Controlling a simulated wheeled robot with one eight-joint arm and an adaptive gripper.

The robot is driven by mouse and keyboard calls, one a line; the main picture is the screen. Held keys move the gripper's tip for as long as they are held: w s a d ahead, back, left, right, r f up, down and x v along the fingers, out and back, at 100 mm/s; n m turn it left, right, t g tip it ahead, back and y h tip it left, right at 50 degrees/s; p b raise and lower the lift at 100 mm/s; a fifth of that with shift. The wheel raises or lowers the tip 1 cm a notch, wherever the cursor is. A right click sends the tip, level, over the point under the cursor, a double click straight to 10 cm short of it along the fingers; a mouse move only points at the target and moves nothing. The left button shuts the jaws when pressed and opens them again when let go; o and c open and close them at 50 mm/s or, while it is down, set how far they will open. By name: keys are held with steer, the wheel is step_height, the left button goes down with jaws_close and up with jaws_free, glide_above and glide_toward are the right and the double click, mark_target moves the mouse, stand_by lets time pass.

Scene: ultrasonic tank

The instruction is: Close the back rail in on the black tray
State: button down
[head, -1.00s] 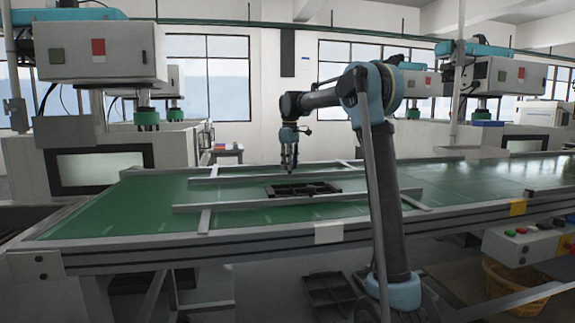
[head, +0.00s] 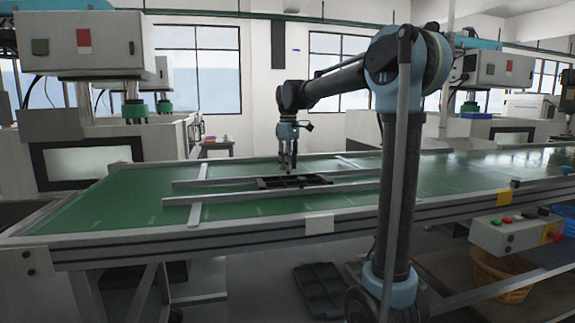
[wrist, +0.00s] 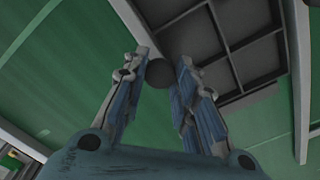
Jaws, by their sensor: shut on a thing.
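The black tray (head: 296,183) lies on the green belt between two pale metal rails. The back rail (head: 213,182) runs along its far side. In the head view the rail's line meets the tray's far edge; in the wrist view the rail (wrist: 131,17) lies close along the edge of the tray (wrist: 230,42), and I cannot tell whether they touch. My gripper (head: 288,167) points down at the back rail. In the wrist view its fingers (wrist: 162,62) are around a dark round knob (wrist: 159,74) at the rail. The fingers hide part of the rail.
The front rail (head: 255,194) runs along the tray's near side. Crossbars (head: 195,212) lie across the belt (head: 110,200) at the left and right. Another dark tray (head: 320,288) is below the conveyor. The belt to the left is clear.

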steer(key=shift+d, duration=0.15)
steer(key=c, duration=1.2)
jaws_free()
steer(key=shift+c, duration=0.2)
steer(key=shift+r, duration=0.15)
step_height(320, 180, up, 12)
steer(key=shift+w, duration=0.1)
